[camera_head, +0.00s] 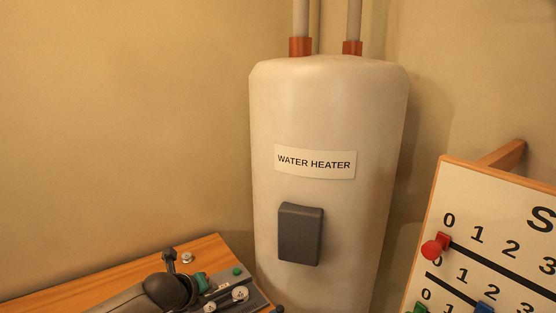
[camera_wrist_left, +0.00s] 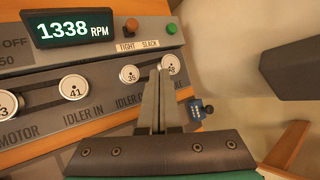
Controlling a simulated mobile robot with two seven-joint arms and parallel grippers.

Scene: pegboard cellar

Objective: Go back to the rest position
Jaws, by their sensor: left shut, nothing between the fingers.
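My left gripper (camera_wrist_left: 159,75) is shut and empty in the left wrist view. Its fingertips are over a grey control panel (camera_wrist_left: 108,66), close to two white numbered knobs; I cannot tell whether they touch anything. In the head view, my dark left arm comes in at the bottom left, over the wooden bench (camera_head: 110,281). Its fingertips are hard to make out there. My right gripper is not in view.
A display (camera_wrist_left: 70,28) on the panel reads 1338 RPM. A water heater (camera_head: 330,115) stands behind the bench. A scoreboard (camera_head: 458,207) with a red peg (camera_head: 434,247) is at right.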

